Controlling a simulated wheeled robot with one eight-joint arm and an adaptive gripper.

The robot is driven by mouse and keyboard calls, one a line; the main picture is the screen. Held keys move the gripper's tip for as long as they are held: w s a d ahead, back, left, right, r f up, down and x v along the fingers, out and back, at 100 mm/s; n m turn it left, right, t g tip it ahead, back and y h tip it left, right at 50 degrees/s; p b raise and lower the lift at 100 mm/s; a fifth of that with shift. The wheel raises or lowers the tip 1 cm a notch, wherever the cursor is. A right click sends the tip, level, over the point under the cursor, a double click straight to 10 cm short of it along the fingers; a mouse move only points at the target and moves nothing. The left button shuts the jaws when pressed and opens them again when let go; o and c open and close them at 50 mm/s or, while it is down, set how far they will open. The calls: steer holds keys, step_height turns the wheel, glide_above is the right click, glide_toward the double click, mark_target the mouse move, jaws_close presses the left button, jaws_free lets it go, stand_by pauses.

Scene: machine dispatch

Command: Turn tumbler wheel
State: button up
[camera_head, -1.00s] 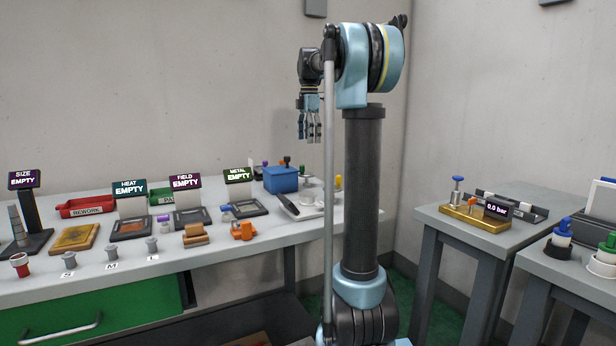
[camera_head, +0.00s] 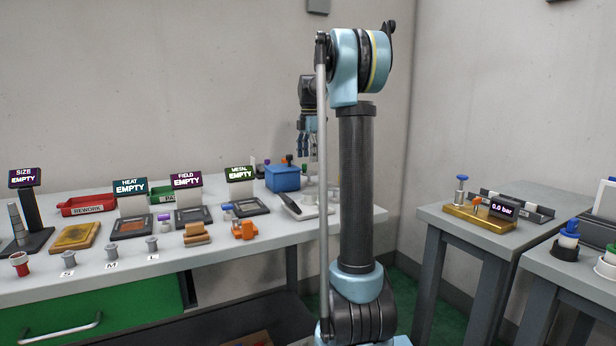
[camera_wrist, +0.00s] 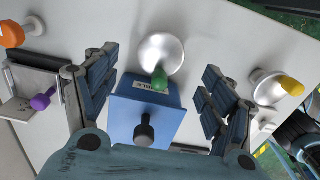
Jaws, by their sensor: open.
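No part in view is clearly marked as the tumbler wheel. My gripper (camera_wrist: 159,66) is open and empty in the wrist view, its blue-grey fingers spread left and right. Between them I see a blue box (camera_wrist: 122,126) with a partly readable label and a black knob (camera_wrist: 144,126). A green knob (camera_wrist: 160,80) and a round silver piece (camera_wrist: 161,55) show at the box's far side. In the head view my gripper (camera_head: 304,150) points down over the back of the bench, near the blue box (camera_head: 283,179); my arm partly hides the things there.
In the wrist view, a purple knob (camera_wrist: 43,101) on a grey fixture lies left, and a yellow-topped silver piece (camera_wrist: 272,88) right. The bench also holds display stations, a red REWORK tray (camera_head: 88,206) and an orange part (camera_head: 244,229). A pressure station (camera_head: 480,217) stands on the right table.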

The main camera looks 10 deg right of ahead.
mark_target(309, 172)
step_height(309, 172, down, 8)
steer(key=shift+r, duration=0.2)
steer(key=shift+c, duration=0.6)
steer(key=c, duration=1)
